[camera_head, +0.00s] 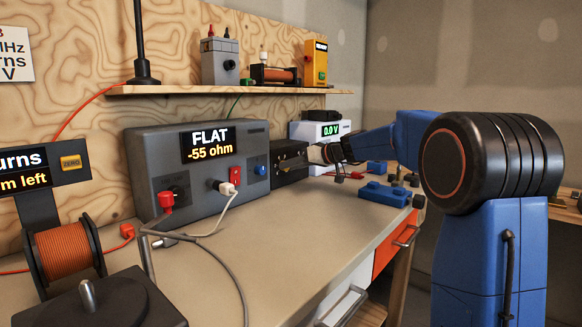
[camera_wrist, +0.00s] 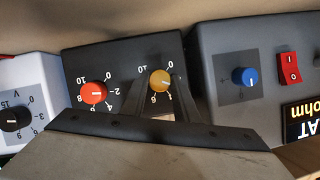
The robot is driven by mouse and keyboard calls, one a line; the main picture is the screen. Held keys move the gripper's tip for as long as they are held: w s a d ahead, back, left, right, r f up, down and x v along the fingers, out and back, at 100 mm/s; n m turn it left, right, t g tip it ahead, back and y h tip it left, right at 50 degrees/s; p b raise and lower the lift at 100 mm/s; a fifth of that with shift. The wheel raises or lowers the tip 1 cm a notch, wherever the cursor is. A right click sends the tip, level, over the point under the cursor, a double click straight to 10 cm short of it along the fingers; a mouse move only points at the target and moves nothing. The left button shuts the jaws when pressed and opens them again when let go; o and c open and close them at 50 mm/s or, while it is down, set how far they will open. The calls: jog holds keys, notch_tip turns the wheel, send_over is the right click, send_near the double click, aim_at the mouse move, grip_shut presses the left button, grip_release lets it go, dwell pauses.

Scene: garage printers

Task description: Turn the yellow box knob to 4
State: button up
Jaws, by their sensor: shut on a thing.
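The yellow knob (camera_wrist: 160,80) sits on the front of a dark box (camera_wrist: 112,58), beside a red knob (camera_wrist: 93,93). The wrist view is upside down. A short pale mark on the yellow knob points right in the picture, toward the low end of its scale; I cannot read an exact value. My gripper (camera_wrist: 158,90) is shut on the yellow knob, with one finger on either side. In the head view my gripper (camera_head: 318,154) is at the front of the dark box (camera_head: 287,163), and the yellow knob cannot be made out.
A grey meter box (camera_head: 200,160) reading "FLAT -55 ohm" stands left of the dark box, with a blue knob (camera_wrist: 244,77) near it. A white supply (camera_head: 318,131) reading 0.0 V is on the other side. A blue block (camera_head: 384,194) lies on the bench.

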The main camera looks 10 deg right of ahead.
jog(key=m+y, duration=0.1)
jog(key=m, duration=0.1)
jog(key=m+g+y, duration=0.1)
jog(key=m, duration=0.1)
jog(key=shift+w+d+f+m+y, duration=0.1)
jog(key=shift+d+f+m+y, duration=0.1)
jog(key=shift+m+y, duration=0.15)
dwell(0.4)
jog(key=o, duration=1.1)
jog(key=shift+c, duration=0.2)
jog(key=shift+d+r, duration=0.1)
jog(key=v, duration=1.7)
jog(key=shift+d, duration=0.2)
